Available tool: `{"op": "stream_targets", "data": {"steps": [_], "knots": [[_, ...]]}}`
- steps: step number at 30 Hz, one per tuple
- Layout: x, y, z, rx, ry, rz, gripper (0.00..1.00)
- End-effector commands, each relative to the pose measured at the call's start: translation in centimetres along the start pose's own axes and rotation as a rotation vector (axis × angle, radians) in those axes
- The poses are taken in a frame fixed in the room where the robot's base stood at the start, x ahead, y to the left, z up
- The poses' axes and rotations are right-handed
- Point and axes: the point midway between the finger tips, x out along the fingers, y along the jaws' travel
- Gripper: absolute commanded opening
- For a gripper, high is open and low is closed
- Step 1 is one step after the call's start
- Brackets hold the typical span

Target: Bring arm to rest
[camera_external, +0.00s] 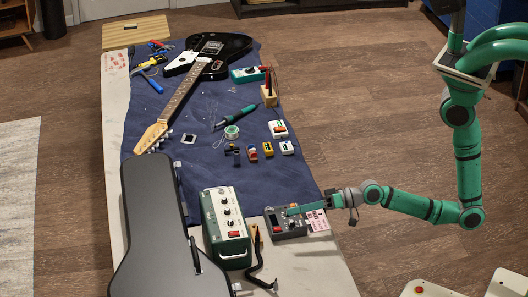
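My arm reaches in from the right, with its wrist low over the near right part of the workbench. My gripper (297,211) is at the grey box with small knobs (287,229), over or against its top. The fingers are small here, and I cannot tell whether they are open or shut, or whether they touch the box. The box sits at the edge of the blue mat (205,165).
A black-and-white guitar (208,58) lies on the mat. A soldering iron (236,115), small pedals (278,129) and tools lie around.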

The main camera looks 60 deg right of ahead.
Motion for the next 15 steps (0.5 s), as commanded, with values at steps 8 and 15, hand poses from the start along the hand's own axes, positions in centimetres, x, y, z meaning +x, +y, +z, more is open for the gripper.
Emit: {"op": "stream_targets", "data": {"steps": [8,15], "knots": [[-10.0,7.8,-0.4,-0.095,0.131,0.218,0.33],[-19.4,11.6,-0.8,-0.227,0.2,0.396,0.33]]}}
